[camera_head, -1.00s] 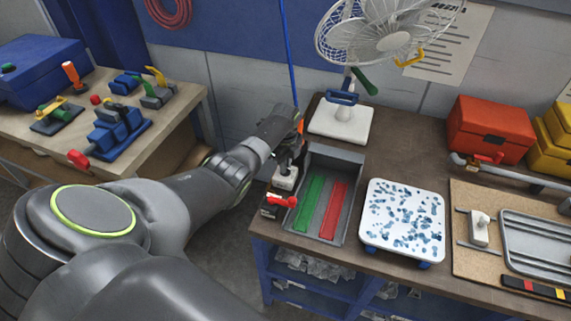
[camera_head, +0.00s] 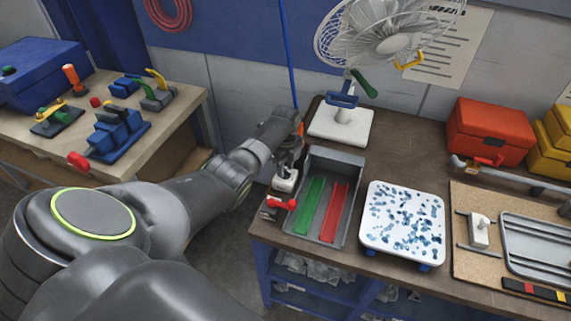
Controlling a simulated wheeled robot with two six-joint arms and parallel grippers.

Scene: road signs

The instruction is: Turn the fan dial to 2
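The white fan (camera_head: 395,42) has a wire cage and stands on a square white base (camera_head: 350,128) at the back of the right workbench. A blue handle (camera_head: 342,100) and a green lever (camera_head: 364,83) show on its stand. I cannot make out a dial or any numbers on the fan. My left gripper (camera_head: 291,160) points down at the bench's left edge, left of the fan base, over a small white block (camera_head: 286,181). The fingers are small and dark, so I cannot tell whether they are open or touch the block. My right gripper is not in view.
A grey tray (camera_head: 351,205) with a green and a red strip lies right of the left gripper. A red-handled valve (camera_head: 283,204) sits at the bench's front left. A white speckled tray (camera_head: 402,220) and a red box (camera_head: 489,130) are farther right.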

